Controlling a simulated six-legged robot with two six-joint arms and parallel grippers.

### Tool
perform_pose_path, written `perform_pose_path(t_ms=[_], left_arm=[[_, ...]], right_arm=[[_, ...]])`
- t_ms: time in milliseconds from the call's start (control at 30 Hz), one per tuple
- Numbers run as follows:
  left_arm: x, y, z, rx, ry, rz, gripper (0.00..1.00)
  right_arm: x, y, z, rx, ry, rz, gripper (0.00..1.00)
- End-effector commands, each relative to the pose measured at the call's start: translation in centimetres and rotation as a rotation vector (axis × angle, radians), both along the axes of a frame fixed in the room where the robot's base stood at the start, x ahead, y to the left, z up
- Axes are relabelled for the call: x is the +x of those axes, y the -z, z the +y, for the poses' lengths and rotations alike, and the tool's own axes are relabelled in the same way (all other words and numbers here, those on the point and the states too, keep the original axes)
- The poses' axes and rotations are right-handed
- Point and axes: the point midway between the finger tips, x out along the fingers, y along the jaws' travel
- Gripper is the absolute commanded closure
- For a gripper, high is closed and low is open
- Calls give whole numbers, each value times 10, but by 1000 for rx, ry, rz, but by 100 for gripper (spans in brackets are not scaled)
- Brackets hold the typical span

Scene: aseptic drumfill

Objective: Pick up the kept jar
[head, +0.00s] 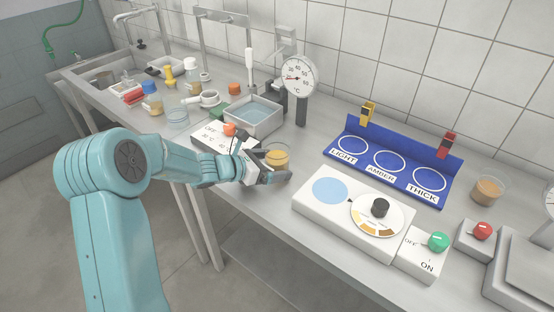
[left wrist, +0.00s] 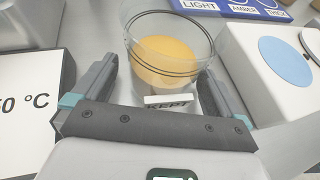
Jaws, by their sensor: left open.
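The kept jar (head: 277,157) is a clear glass with amber-yellow contents, standing on the bench between the white heater box and the dial box. In the left wrist view the jar (left wrist: 165,55) stands upright just ahead, with a small white label reading "KEPT" (left wrist: 168,101) low on its near side, partly hidden by the gripper. My left gripper (head: 268,166) is open, with one finger on each side of the jar's lower part in the left wrist view (left wrist: 158,75). I cannot tell whether the fingers touch the glass. My right gripper is not in view.
A white dial box (head: 312,217) stands to the right, with a blue rack (head: 370,172) marked LIGHT, AMBER and THICK behind it. A water bath (head: 246,127) and a thermometer gauge (head: 298,78) stand behind the jar. Another jar (head: 487,191) stands far right.

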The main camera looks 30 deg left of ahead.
Motion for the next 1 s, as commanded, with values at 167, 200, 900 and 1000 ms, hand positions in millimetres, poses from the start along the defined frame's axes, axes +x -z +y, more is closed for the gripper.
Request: perform_pose_path(t_ms=[167, 200, 900, 1000], left_arm=[[12, 4, -6, -1, 1, -1, 0], [12, 4, -6, 0, 0, -1, 0], [11, 1, -5, 0, 0, -2, 58], [11, -4, -5, 1, 1, -4, 58]], right_arm=[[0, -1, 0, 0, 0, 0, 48], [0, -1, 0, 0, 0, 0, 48], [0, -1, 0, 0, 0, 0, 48], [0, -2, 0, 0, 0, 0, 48]])
